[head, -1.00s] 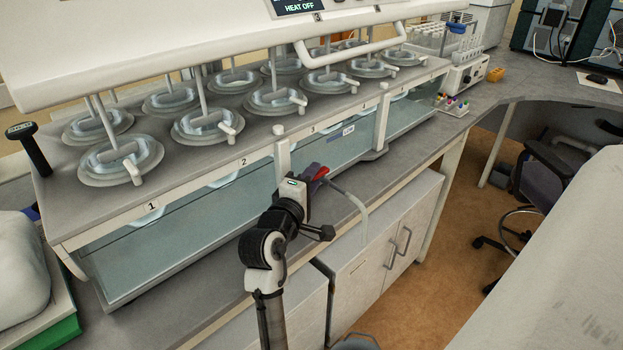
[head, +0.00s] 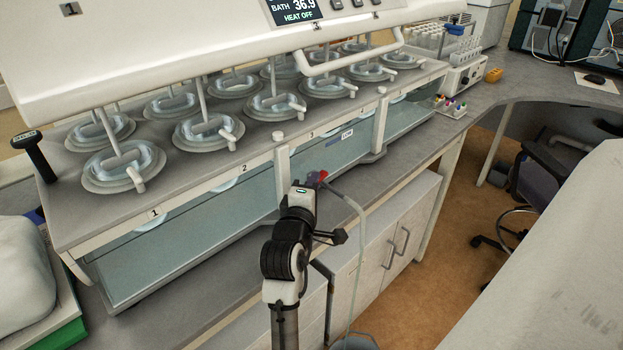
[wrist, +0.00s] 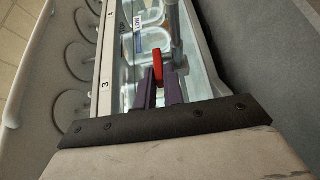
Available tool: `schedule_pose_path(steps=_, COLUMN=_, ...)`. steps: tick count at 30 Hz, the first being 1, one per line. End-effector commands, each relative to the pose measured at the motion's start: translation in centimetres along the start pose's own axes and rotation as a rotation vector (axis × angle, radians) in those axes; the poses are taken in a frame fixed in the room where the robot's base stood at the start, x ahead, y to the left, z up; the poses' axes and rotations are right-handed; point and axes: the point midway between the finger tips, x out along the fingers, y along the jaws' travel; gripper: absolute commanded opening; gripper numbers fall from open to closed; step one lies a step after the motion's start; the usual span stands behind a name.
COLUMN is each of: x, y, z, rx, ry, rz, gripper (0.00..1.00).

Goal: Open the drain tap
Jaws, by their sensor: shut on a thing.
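The drain tap's red handle (head: 323,175) shows just beyond my gripper (head: 312,181), low on the front of the glass water bath (head: 190,235). In the wrist view the red handle (wrist: 158,68) stands between the two purple fingers of my gripper (wrist: 160,85), which are shut on it. The tap's body is mostly hidden by my gripper. A pale drain hose (head: 350,205) curves from the tap over the bench edge. A thin pale line, like a stream of water, runs from its end down to a bucket (head: 354,342) on the floor, partly cut off by the frame.
The bath's top (head: 255,135) carries several round lidded stations under a white raised head (head: 180,45). Its display reads "HEAT OFF". White cabinets (head: 385,245) stand below the bench. A pale surface (head: 550,240) is at the right, with open floor (head: 440,240) between.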

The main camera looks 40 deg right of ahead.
Motion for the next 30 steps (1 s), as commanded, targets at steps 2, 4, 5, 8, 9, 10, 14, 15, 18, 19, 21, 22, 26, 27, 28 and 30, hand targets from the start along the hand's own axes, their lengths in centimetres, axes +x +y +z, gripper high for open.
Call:
schedule_pose_path(steps=2, x=-0.1, y=0.2, z=0.3, rx=0.001, ry=0.045, rz=-0.004, gripper=0.00)
schedule_pose_path(steps=4, x=-0.1, y=0.2, z=0.6, rx=0.002, ry=0.090, rz=-0.002, gripper=0.00)
schedule_pose_path(steps=5, x=-0.1, y=0.2, z=0.7, rx=0.002, ry=0.111, rz=-0.002, gripper=0.00)
schedule_pose_path(steps=8, x=-0.1, y=0.0, z=1.0, rx=0.001, ry=0.178, rz=-0.001, gripper=0.00)
schedule_pose_path(steps=9, x=-0.1, y=-0.1, z=1.1, rx=0.001, ry=0.205, rz=0.000, gripper=0.00)
schedule_pose_path(steps=10, x=-0.1, y=-0.1, z=1.2, rx=0.001, ry=0.225, rz=0.000, gripper=0.00)
schedule_pose_path(steps=14, x=-0.1, y=-0.3, z=1.6, rx=0.001, ry=0.313, rz=0.003, gripper=0.00)
schedule_pose_path(steps=15, x=-0.1, y=-0.4, z=1.7, rx=0.000, ry=0.341, rz=0.003, gripper=0.00)
schedule_pose_path(steps=18, x=0.0, y=-0.5, z=2.0, rx=-0.002, ry=0.408, rz=0.004, gripper=0.00)
schedule_pose_path(steps=19, x=0.0, y=-0.5, z=2.1, rx=-0.001, ry=0.429, rz=0.005, gripper=0.00)
schedule_pose_path(steps=21, x=0.1, y=-0.6, z=2.3, rx=-0.002, ry=0.475, rz=0.005, gripper=0.00)
schedule_pose_path(steps=22, x=0.1, y=-0.6, z=2.4, rx=-0.003, ry=0.495, rz=0.006, gripper=0.00)
schedule_pose_path(steps=26, x=0.2, y=-0.6, z=2.8, rx=-0.002, ry=0.582, rz=0.006, gripper=0.00)
schedule_pose_path(steps=27, x=0.2, y=-0.6, z=2.8, rx=-0.003, ry=0.608, rz=0.006, gripper=0.00)
schedule_pose_path(steps=28, x=0.2, y=-0.6, z=2.9, rx=-0.003, ry=0.628, rz=0.005, gripper=0.00)
schedule_pose_path(steps=30, x=0.3, y=-0.5, z=3.0, rx=-0.002, ry=0.669, rz=0.005, gripper=0.00)
